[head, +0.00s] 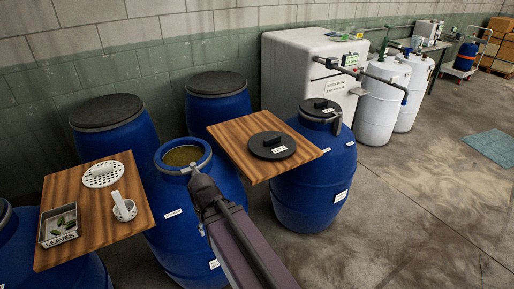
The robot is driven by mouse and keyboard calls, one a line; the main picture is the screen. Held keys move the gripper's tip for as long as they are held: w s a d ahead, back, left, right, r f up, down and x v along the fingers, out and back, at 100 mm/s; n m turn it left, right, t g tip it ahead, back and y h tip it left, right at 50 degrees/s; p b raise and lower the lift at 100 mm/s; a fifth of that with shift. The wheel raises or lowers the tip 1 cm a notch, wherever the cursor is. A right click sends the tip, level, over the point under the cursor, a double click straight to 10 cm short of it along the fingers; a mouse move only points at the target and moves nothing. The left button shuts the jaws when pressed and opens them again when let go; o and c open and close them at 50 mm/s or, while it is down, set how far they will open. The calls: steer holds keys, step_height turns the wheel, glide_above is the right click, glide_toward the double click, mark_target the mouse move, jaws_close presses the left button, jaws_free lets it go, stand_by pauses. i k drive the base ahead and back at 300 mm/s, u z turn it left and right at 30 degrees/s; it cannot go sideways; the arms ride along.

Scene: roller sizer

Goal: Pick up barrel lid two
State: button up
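A round black lid (265,143) with a raised handle and a small white label lies flat on a wooden board (228,134) in the middle of the head view. A second black lid (318,106), also with a handle and label, sits on top of the right blue barrel (312,187). The labels are too small to read surely, so I cannot tell which lid is number two. My gripper (197,176) is at the end of my dark arm, over or beside the rim of the open blue barrel, left of the board's lid and apart from it. Its fingers are not clear.
The open barrel (176,225) holds brownish contents. A left wooden board (91,225) carries a perforated white disc (103,174), a white cup (124,210) and a leaves tray (59,226). Dark-topped barrels stand behind. A white machine (300,68) stands at the back; floor is free at right.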

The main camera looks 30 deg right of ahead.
mark_target(269, 146)
steer(key=u, duration=0.95)
steer(key=k, duration=0.8)
steer(key=z, duration=2.05)
steer(key=i, duration=0.2)
steer(key=u, duration=0.55)
